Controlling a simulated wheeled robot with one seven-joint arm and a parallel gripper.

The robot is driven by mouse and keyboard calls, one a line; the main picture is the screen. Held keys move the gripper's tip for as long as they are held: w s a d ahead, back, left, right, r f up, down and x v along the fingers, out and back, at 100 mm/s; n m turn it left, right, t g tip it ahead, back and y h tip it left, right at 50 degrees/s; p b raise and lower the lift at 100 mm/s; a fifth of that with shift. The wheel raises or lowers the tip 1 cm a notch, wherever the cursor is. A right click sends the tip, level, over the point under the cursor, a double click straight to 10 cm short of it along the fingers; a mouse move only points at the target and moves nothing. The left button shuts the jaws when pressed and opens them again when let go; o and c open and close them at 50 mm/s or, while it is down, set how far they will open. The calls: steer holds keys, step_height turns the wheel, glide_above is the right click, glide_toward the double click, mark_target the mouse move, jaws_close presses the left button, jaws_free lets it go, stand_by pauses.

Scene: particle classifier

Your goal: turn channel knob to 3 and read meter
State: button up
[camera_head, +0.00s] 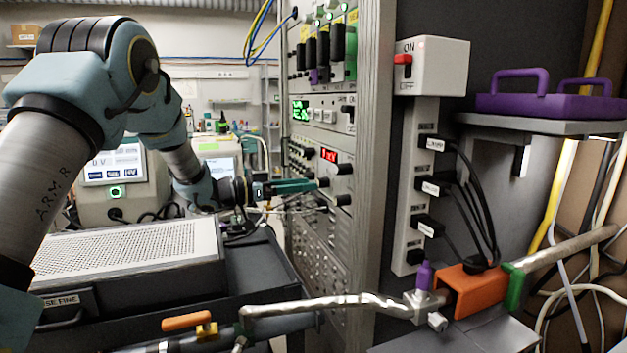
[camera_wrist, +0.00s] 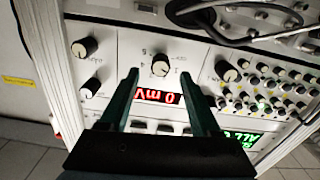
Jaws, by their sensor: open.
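My gripper (camera_head: 316,184) (camera_wrist: 159,76) is open in front of a rack panel. In the wrist view, its two green fingers stand apart on either side of a black, silver-faced knob (camera_wrist: 160,63) with small markings around it. It is not clear whether they touch it, and its setting is too small to read surely. A red meter display (camera_wrist: 158,96) shows between the fingers, upside down, and appears to read 0 mV. The meter also shows in the head view (camera_head: 329,155), on the rack (camera_head: 358,110) beyond my gripper.
Several small knobs and a green display (camera_wrist: 236,138) lie to the right.

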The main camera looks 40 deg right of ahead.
mark_target(323, 182)
steer(key=shift+x, duration=1.5)
jaws_close()
